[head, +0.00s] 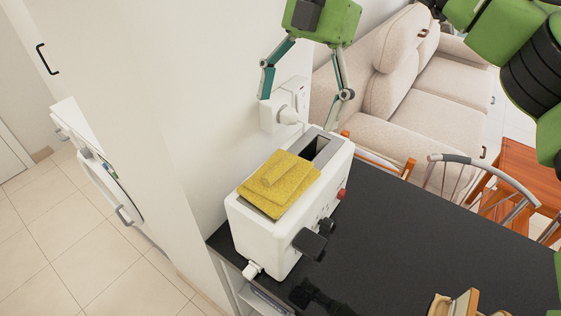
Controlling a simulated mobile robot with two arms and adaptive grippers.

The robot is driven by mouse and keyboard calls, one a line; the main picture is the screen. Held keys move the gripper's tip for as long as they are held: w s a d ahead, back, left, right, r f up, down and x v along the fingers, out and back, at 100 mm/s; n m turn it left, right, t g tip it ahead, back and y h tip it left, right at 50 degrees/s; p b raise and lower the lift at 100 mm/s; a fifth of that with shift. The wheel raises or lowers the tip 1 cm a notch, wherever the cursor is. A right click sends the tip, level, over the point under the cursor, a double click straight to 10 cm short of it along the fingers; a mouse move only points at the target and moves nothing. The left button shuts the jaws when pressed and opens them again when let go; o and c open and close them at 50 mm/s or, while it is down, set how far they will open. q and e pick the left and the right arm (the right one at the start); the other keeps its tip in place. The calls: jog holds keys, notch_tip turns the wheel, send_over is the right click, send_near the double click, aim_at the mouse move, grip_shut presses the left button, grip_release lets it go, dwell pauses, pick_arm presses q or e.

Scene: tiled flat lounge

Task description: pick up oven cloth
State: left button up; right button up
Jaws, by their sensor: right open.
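The oven cloth (280,183) is yellow and folded, with a raised fold in its middle. It lies on top of a white toaster (268,238), over one of its slots; the far slot is uncovered. The toaster stands on a dark counter by the wall. My right gripper (305,97) is at the top of the head view, beyond the toaster and apart from the cloth. Its two fingers are spread wide with nothing held between them.
A wall socket with a plug (291,105) is behind the toaster. The dark counter (405,240) is mostly clear on the right. Black toaster levers (311,243) stick out at its side. A tan object (456,304) sits at the front edge. A beige sofa (395,95) and chairs stand beyond.

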pick_arm(q)
jog(key=s, duration=0.5)
pick_arm(e)
send_over(286, 164)
jog(key=f, duration=0.4)
jog(key=shift+w+d+f+p, duration=0.3)
jog(key=shift+w+d+p, duration=0.05)
jog(key=shift+w, duration=0.05)
jog(key=f, duration=0.1)
jog(key=f+p, duration=0.1)
jog(key=f, duration=0.1)
jog(key=shift+a, duration=0.3)
jog(key=x, duration=0.1)
jog(key=p+x, duration=0.1)
jog(key=x, duration=0.1)
jog(key=shift+d+f+p, duration=0.25)
jog(key=shift+f+p, duration=0.05)
jog(key=shift+a+f, duration=0.15)
jog(key=shift+f, duration=0.35)
jog(key=c, duration=1.2)
pick_arm(q)
jog(key=w+r, duration=0.1)
jog(key=w, duration=0.1)
jog(key=w+r, duration=0.1)
jog(key=r, duration=0.1)
jog(key=shift+w+a+r, duration=0.15)
jog(key=shift+w, duration=0.25)
